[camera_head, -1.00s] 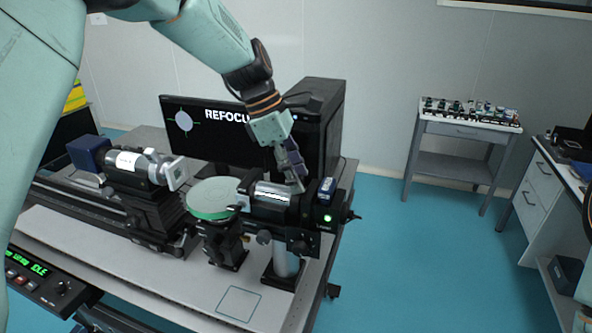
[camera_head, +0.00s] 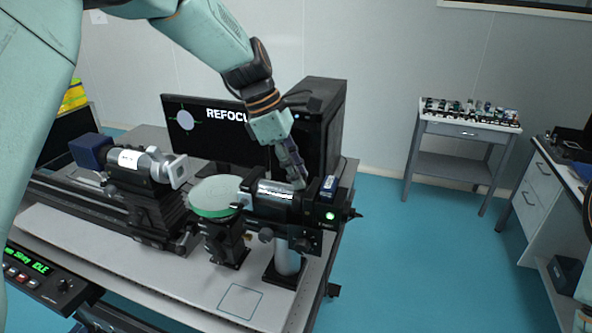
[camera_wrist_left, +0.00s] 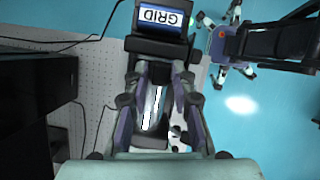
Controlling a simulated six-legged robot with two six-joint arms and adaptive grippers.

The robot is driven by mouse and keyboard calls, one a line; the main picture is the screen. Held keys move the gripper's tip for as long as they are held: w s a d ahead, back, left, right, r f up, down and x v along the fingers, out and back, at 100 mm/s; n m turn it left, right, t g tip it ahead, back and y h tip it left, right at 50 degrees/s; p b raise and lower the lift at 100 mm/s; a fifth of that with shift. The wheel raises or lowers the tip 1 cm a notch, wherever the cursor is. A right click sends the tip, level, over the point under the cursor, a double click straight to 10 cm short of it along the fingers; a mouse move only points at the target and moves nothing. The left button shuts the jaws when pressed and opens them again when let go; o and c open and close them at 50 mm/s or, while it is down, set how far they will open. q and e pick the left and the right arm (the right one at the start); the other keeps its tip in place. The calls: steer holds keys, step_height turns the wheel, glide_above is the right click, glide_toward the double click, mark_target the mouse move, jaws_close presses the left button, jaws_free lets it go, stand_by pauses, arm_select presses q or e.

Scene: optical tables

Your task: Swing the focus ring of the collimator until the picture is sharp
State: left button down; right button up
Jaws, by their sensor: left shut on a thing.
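The collimator (camera_head: 274,191), a black and silver barrel, lies level on a post at the table's right end. A box (camera_head: 328,190) with a green light sits at its right end; in the left wrist view this box (camera_wrist_left: 163,15) reads GRID. My left gripper (camera_head: 299,180) reaches down from above and is shut on the focus ring, near the box. Its fingers (camera_wrist_left: 160,75) straddle the barrel in the left wrist view and hide most of the ring. The monitor (camera_head: 205,143) shows a pale disc with green cross lines and the word REFOCUS, partly covered by my arm.
A round green-rimmed plate (camera_head: 213,196) stands left of the collimator. Another barrel instrument (camera_head: 140,165) stands further left on a rail. A black computer tower (camera_head: 327,130) is close behind my gripper. The floor to the right is clear up to a cart (camera_head: 465,130).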

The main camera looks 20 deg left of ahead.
arm_select(q)
steer(key=shift+s+f+m+t+b, duration=0.15)
steer(key=shift+s+f+t+b, duration=0.15)
steer(key=shift+s+t+b, duration=0.8)
steer(key=shift+s+f+m+t+b, duration=0.2)
steer(key=shift+t+b, duration=0.4)
steer(key=shift+b, duration=1.05)
steer(key=shift+s+t+b, duration=0.15)
steer(key=shift+t+b, duration=0.25)
steer(key=shift+b, duration=0.35)
steer(key=c, duration=1.1)
jaws_free()
glide_toward(303, 196)
step_height(303, 196, up, 2)
steer(key=s, duration=0.1)
steer(key=shift+w+a, duration=0.1)
steer(key=shift+a, duration=0.35)
